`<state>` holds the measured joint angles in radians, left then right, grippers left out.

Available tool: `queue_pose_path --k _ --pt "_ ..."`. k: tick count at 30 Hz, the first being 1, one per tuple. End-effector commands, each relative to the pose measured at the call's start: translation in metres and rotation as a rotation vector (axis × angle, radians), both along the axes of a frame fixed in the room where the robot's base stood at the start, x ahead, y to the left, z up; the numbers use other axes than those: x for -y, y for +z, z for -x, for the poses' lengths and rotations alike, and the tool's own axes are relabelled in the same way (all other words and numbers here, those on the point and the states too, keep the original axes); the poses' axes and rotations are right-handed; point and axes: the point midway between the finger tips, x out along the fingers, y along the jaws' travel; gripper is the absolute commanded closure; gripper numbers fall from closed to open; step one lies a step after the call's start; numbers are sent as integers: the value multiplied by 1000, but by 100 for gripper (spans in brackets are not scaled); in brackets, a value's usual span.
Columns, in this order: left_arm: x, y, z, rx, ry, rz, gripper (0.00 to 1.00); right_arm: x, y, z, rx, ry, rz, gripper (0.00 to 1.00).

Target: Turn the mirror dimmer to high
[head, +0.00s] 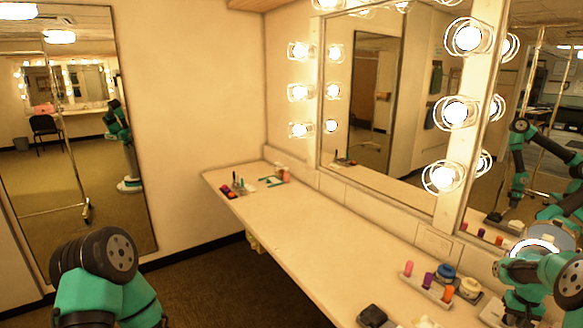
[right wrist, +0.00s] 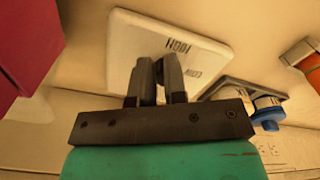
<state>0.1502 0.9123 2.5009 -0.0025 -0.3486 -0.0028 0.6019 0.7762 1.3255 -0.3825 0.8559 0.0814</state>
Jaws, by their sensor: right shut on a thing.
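The pale dimmer plate (right wrist: 135,35) fills the upper middle of the right wrist view. In the head view my right arm is at the far right edge, over the near end of the counter. The mirror (head: 387,140) has lit bulbs along its frame. My left gripper is out of view; only its arm shows at bottom left.
On the counter (head: 320,235), a row of lipsticks (head: 428,281), a blue-lidded jar (head: 445,271) and a cream jar (head: 470,288) stand close to my right arm. A black item (head: 372,316) lies at the front edge. The counter's middle is clear.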

Motion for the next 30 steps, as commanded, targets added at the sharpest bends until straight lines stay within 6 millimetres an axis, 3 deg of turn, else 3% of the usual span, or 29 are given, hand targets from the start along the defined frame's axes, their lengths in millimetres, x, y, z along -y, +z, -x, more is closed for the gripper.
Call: queue_pose_path --k 1,17,30 --pt "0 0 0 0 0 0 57 -2 -15 9 -24 -4 -17 100" --pt "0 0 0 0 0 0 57 -5 -14 16 -29 -5 -20 100" --pt "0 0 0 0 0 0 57 -4 26 12 -18 -2 -12 100"
